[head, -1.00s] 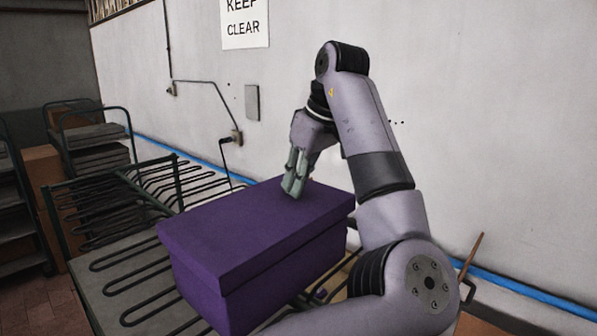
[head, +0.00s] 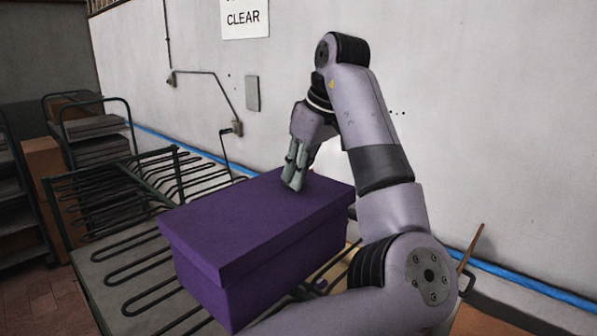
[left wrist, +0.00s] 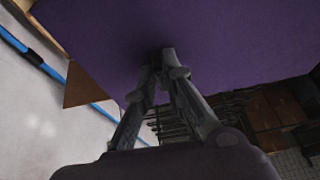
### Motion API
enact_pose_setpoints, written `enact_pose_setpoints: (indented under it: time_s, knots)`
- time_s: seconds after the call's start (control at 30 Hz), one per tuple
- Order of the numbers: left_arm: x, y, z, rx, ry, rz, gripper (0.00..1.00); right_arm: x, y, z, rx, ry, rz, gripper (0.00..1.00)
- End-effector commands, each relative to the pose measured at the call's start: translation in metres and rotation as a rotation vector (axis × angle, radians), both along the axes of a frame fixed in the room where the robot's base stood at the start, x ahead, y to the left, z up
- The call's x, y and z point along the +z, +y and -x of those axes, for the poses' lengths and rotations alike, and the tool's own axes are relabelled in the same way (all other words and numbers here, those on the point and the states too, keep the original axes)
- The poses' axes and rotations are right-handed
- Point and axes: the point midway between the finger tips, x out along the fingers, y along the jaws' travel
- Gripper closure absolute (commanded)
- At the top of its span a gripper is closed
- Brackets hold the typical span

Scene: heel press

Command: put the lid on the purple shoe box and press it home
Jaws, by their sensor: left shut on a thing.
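The purple shoe box (head: 235,297) stands on a table of dark bars in the head view. The purple lid (head: 250,222) lies over the top of the box, roughly square to it, with its rim overlapping the walls. I cannot tell how deep it sits. My left gripper (head: 293,182) points down at the lid near its far edge, fingertips close together and at its top surface. In the left wrist view the fingers (left wrist: 167,60) meet against the lid (left wrist: 215,45); what lies between the tips is hidden. My right gripper is out of view.
A grey wall with a sign (head: 245,18) and a blue pipe (head: 530,288) runs behind the table. Carts with stacked goods (head: 92,128) stand at the left. Table bars (head: 120,265) left of the box are bare.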

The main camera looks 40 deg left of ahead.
Motion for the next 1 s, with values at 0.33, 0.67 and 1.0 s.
enact_pose_setpoints:
  time_s: [0.33,0.67,1.0]
  knots:
    - [-0.006,0.0,-0.001,0.0,0.0,-0.001,1.0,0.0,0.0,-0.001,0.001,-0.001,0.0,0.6]
    - [-0.009,0.0,-0.001,0.0,0.001,-0.001,1.0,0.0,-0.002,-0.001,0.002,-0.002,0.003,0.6]
    - [-0.015,0.0,0.0,0.0,0.0,-0.001,1.0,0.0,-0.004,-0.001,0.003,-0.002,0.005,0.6]
